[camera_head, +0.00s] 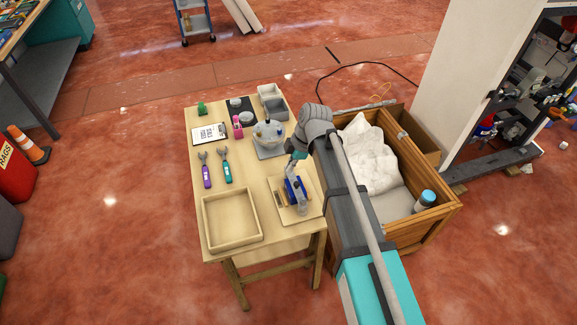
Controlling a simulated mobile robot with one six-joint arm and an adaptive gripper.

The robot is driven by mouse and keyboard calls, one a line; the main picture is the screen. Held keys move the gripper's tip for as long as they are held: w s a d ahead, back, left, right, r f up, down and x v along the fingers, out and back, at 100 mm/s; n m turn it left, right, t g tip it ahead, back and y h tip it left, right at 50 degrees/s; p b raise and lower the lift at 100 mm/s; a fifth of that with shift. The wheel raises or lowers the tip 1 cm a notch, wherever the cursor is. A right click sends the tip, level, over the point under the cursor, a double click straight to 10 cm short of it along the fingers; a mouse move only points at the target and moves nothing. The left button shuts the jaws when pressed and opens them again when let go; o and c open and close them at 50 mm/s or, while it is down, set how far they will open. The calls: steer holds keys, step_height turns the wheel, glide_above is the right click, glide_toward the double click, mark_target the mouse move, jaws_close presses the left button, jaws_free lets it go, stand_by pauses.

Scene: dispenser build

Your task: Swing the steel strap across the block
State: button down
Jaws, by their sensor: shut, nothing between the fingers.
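A small blue assembly (294,191) stands on a light wooden board (290,218) at the right front of the table. It appears to include the block. A greyish piece shows at its lower end, too small to tell whether it is the steel strap. My gripper (289,174) hangs at the end of my arm, just above the upper left of the blue assembly. It is shut and empty. It partly hides the assembly, and I cannot tell whether they touch.
An empty wooden tray (232,247) lies front left on the table (191,235). A wooden crate (432,222) with white cloth (368,155) is at right.

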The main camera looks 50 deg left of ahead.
steer(key=shift+p+v, duration=0.5)
steer(key=shift+v, duration=0.35)
steer(key=shift+w, duration=0.1)
steer(key=w+d+m+t, duration=0.1)
steer(key=w+d+m, duration=0.7)
steer(key=d, duration=0.7)
steer(key=w+d+m+t, duration=0.1)
steer(key=w+d+m, duration=0.5)
steer(key=w+d, duration=0.65)
steer(key=s+d+m+h, duration=0.1)
steer(key=d+m, duration=0.7)
steer(key=d, duration=1)
steer(key=s+d+f+m+t, duration=0.1)
steer(key=d+m, duration=0.7)
steer(key=d, duration=0.9)
steer(key=shift+s+d+t+h, duration=0.3)
steer(key=shift+s+d+h, duration=0.1)
steer(key=shift+s, duration=0.25)
steer(key=shift+f, duration=0.1)
steer(key=shift+a, duration=0.2)
